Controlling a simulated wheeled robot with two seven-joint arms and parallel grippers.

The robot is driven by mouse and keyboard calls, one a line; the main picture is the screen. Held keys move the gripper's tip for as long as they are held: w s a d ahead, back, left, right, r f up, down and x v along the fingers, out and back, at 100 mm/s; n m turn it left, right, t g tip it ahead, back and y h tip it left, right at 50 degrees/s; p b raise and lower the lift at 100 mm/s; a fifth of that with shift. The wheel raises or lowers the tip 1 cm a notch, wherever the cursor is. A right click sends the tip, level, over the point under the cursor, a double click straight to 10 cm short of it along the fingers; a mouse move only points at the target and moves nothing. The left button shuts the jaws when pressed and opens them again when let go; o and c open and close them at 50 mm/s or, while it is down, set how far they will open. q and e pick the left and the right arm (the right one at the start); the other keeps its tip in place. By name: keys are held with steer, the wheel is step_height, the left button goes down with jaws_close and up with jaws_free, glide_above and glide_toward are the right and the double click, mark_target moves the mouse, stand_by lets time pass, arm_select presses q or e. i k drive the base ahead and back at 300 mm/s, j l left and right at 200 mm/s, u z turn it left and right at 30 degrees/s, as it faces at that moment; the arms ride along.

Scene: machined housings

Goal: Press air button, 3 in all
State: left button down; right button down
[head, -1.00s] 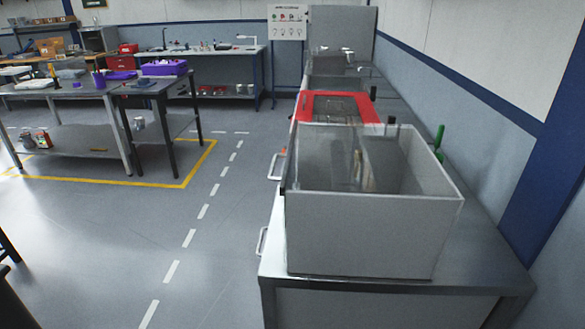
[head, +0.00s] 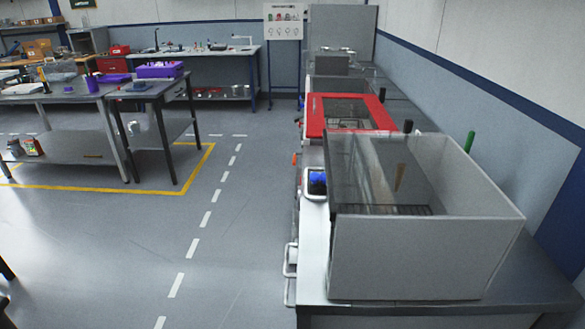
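A small white box with a blue top (head: 317,183) sits on the bench edge, left of a grey open-topped cabinet (head: 407,255). I cannot tell whether it is the air button. An orange-red bit (head: 294,159) shows at the bench's left edge, too small to make out. Neither of my grippers is in the head view.
The metal bench (head: 540,272) runs along the right wall. A red-framed unit (head: 316,118) stands behind the grey cabinet, and a green upright piece (head: 470,141) stands to its right. Grey floor (head: 240,250) is free on the left. Work tables (head: 150,92) stand beyond a yellow floor line.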

mark_target(316, 177)
steer(key=i+j, duration=0.2)
steer(key=j, duration=0.2)
steer(key=i+j, duration=0.2)
steer(key=j, duration=0.15)
steer(key=i+j, duration=0.2)
steer(key=j, duration=0.2)
steer(key=i+j, duration=0.2)
steer(key=j, duration=0.2)
steer(key=i+j, duration=0.2)
steer(key=j, duration=0.15)
